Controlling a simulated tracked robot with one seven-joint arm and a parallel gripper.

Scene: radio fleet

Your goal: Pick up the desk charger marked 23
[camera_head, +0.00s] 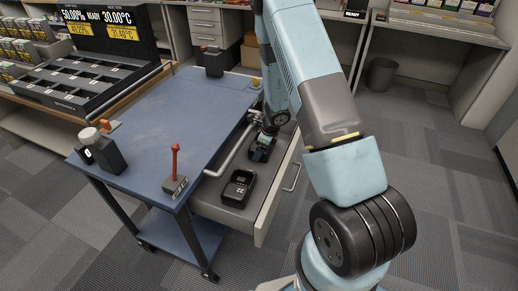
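A black desk charger (239,188) lies in the near part of the grey drawer (226,213); any number on it is too small to read. My gripper (262,152) is at the end of my arm, low over the drawer's farther part. A dark shape is right at its fingertips, and I cannot tell whether it is another charger or the fingers themselves. The near charger stands apart from my gripper, toward the front. My wrist hides part of the drawer's far end, and the finger gap is too small to make out.
The drawer is pulled out from the blue cart (165,112). On the cart stand a black radio-like device (108,155), a red-stemmed item (175,175) and a dark box (213,62). A black charging rack (80,82) is at the left. Carpet lies open at the right.

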